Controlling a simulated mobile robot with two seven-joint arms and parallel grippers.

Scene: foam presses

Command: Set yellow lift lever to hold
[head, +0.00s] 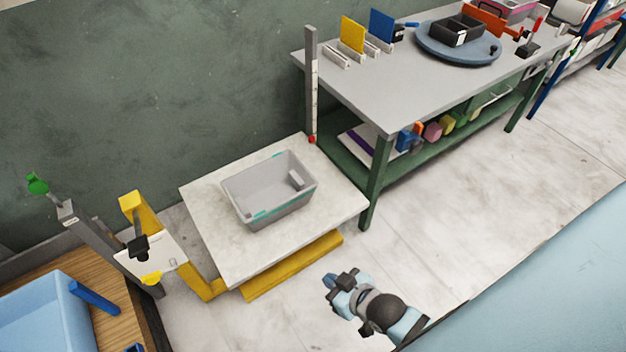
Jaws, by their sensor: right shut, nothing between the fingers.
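The yellow lift has a yellow post (132,203) at the left and a pale platform (215,245) low beside it. A white panel (170,255) is at the post, with a black knob-like part (138,246) at its upper left and a yellow rounded part (152,279) at its lower edge. I cannot tell which of these is the lever, or its setting. My right gripper (338,280) is shut and empty, at the lower middle, right of the platform and well apart from the panel. My left gripper is out of view.
A grey bin (245,214) sits on the platform. A grey-topped green workbench (365,88) stands beyond it, with a turntable (432,50). A wooden surface with a blue bin (40,315) is at lower left. Pale floor (455,215) is clear at right.

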